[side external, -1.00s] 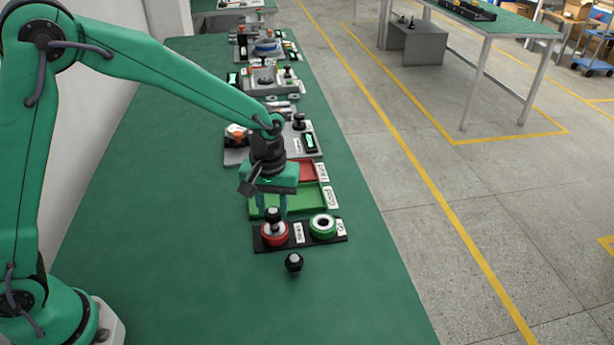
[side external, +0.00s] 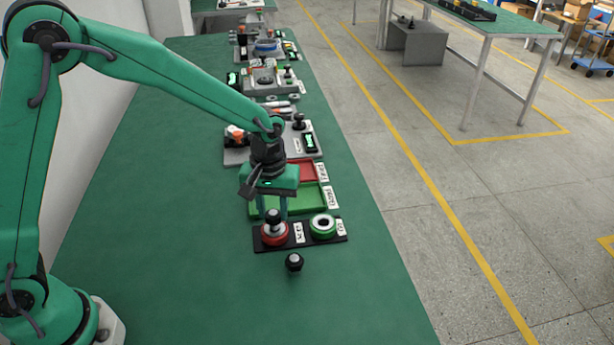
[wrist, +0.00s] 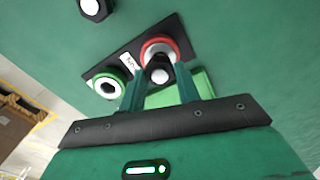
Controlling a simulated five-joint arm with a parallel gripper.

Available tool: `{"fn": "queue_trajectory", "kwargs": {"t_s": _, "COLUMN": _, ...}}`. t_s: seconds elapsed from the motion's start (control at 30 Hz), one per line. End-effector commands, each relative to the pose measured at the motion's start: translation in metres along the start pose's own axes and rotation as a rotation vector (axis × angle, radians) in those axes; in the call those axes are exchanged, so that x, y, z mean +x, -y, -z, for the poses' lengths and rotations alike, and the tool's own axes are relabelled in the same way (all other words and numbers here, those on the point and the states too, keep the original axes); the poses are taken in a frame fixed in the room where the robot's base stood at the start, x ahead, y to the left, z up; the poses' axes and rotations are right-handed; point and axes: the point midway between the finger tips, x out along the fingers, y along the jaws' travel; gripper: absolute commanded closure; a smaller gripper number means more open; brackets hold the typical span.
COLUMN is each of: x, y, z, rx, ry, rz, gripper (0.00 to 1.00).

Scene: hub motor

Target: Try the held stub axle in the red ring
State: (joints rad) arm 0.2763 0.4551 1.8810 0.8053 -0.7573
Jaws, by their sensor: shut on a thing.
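The held stub axle (side external: 273,218) is dark with a pale end and stands about upright above the red ring (side external: 268,241). Its lower end meets or overlaps the ring's middle; how deep it sits I cannot tell. The red ring is at the left of a black plate (side external: 299,242). My gripper (side external: 273,212) is shut on the axle from above. In the wrist view, the axle's pale end (wrist: 159,75) shows between the fingers, with the red ring (wrist: 160,42) just beyond and partly hidden.
A green ring (side external: 323,226) sits at the plate's right. Another stub axle (side external: 294,263) stands on the bench in front of the plate. A green tray (side external: 312,197) and a red tray (side external: 308,171) lie behind.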

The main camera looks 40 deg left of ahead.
Motion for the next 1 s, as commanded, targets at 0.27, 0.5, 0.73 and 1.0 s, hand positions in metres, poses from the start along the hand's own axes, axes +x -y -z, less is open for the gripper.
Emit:
{"fn": "queue_trajectory", "kwargs": {"t_s": 0.27, "x": 0.0023, "y": -0.0001, "z": 0.0001, "rx": 0.0, "ry": 0.0, "rz": 0.0, "gripper": 1.0}}
{"fn": "queue_trajectory", "kwargs": {"t_s": 0.5, "x": 0.0044, "y": -0.0001, "z": 0.0001, "rx": 0.0, "ry": 0.0, "rz": 0.0, "gripper": 1.0}}
{"fn": "queue_trajectory", "kwargs": {"t_s": 0.73, "x": 0.0053, "y": -0.0002, "z": 0.0002, "rx": 0.0, "ry": -0.001, "rz": 0.0, "gripper": 1.0}}
{"fn": "queue_trajectory", "kwargs": {"t_s": 1.0, "x": 0.0055, "y": -0.0003, "z": 0.0003, "rx": 0.0, "ry": -0.001, "rz": -0.001, "gripper": 1.0}}
